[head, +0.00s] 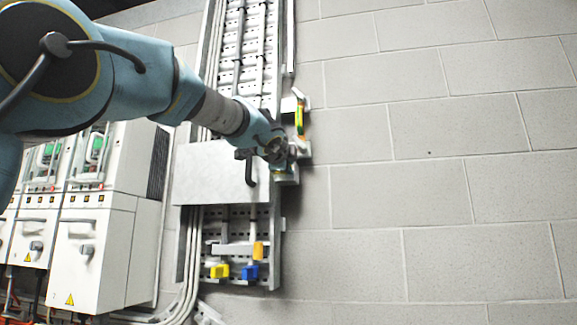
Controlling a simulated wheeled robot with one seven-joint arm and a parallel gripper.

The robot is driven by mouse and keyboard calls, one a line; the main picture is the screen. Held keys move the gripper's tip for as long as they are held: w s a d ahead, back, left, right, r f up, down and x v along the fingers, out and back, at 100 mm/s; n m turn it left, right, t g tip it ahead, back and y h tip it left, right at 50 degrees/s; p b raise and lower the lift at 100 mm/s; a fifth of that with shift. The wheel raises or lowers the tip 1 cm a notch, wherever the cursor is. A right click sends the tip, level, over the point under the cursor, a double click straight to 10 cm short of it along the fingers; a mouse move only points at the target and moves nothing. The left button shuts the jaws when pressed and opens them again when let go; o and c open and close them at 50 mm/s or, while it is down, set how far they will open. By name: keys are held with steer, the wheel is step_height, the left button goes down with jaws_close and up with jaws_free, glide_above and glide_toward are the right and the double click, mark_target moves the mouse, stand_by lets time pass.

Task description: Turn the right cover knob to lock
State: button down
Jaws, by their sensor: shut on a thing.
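A plain light grey cover plate (210,174) is on the slotted panel on the wall. My gripper (286,157) is at the right edge of this cover. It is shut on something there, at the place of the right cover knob. The knob itself is hidden by the gripper and wrist, so its turn angle cannot be seen. A dark vertical handle (250,170) shows on the cover just left of the gripper.
A green-yellow part (299,117) on a bracket sits just above the gripper. Yellow (220,271) and blue (250,271) connectors are low on the panel. White drive cabinets (95,235) stand at left. The block wall (440,180) at right is bare.

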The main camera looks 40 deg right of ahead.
steer(key=shift+f, duration=0.15)
steer(key=c, duration=0.9)
jaws_free()
steer(key=shift+o, duration=0.2)
steer(key=b+v, duration=0.4)
steer(key=v, duration=0.6)
steer(key=shift+s+a, duration=0.15)
steer(key=shift+a, duration=0.2)
